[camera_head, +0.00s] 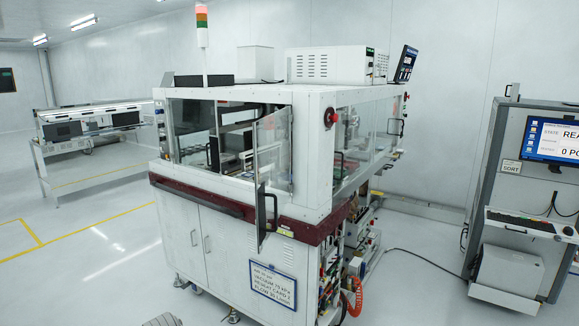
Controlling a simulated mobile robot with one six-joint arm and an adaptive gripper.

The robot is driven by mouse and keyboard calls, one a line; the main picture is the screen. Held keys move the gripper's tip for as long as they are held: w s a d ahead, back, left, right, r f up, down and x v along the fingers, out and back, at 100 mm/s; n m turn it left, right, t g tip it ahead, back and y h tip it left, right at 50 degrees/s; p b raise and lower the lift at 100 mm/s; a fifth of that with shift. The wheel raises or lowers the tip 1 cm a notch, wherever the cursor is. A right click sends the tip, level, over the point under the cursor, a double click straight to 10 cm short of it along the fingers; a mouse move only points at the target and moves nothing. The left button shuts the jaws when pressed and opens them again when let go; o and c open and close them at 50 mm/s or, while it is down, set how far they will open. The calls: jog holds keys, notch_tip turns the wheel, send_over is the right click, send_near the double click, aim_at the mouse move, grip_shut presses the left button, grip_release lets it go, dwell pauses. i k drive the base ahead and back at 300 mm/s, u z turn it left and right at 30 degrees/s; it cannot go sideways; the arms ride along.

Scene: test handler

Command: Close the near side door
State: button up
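The near side door (273,143) is a clear panel on the front of the white handler machine (317,197). It stands swung outward, apart from the opening, and the machine's inside shows to its left. A black upright handle (261,215) sits at the door's lower edge, in front of the dark red band.
Another clear panel with a dark handle (398,126) is on the machine's right side. A rack (505,170) with a monitor stands at the right. Cables and an orange coiled hose (355,297) are at the machine's lower right. Floor at the left front is clear.

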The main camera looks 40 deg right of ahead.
aim_at(282, 186)
jog(key=k, duration=0.4)
jog(key=z, duration=1.05)
jog(key=i, duration=2)
jog(key=z, duration=0.05)
